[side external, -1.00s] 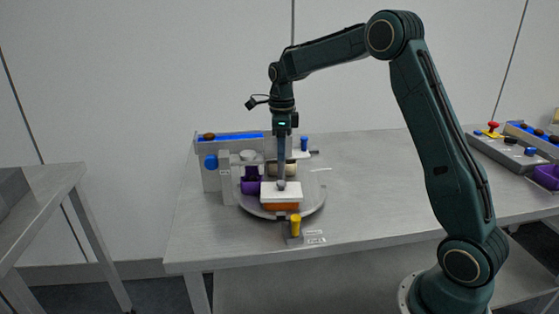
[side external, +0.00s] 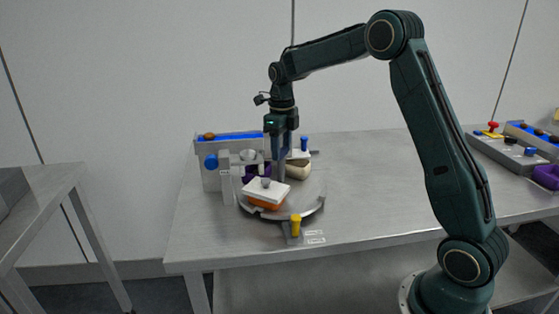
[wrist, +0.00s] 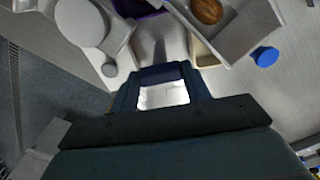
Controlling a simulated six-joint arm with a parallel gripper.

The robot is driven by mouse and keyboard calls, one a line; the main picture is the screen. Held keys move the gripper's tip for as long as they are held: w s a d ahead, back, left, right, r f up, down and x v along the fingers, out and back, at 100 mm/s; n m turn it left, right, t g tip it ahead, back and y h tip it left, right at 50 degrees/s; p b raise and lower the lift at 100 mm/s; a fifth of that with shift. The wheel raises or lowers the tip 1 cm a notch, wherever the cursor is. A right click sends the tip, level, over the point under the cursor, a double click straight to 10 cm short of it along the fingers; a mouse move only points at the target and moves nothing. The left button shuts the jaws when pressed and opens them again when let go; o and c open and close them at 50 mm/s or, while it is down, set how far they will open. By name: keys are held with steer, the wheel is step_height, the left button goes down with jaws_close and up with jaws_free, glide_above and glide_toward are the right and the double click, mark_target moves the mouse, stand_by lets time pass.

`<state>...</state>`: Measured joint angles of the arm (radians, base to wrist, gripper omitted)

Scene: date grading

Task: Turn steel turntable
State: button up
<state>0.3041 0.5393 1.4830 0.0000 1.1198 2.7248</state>
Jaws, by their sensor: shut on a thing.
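The steel turntable (side external: 312,198) is a round grey disc on the table in the side view. An orange bin (side external: 268,205) with a white knobbed lid (side external: 262,192) sits at its front. A cream bin (side external: 298,171) sits at its right rear and a purple bin (side external: 250,172) at its left rear. My gripper (side external: 281,179) points straight down near the turntable's middle, behind the white lid. It is shut on a part of the turntable there, which its fingers mostly hide. In the wrist view my gripper (wrist: 164,90) frames a bright pale patch.
A grey housing with a blue strip (side external: 235,135) and a blue knob (side external: 211,162) stands close at the left. A yellow-capped post (side external: 295,226) stands at the turntable's front edge and a blue-capped post (side external: 304,143) behind it.

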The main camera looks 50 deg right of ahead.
steer(key=shift+r+m, duration=0.1)
steer(key=shift+m, duration=1.1)
steer(key=o, duration=1.4)
step_height(320, 180, up, 14)
steer(key=shift+f, duration=0.15)
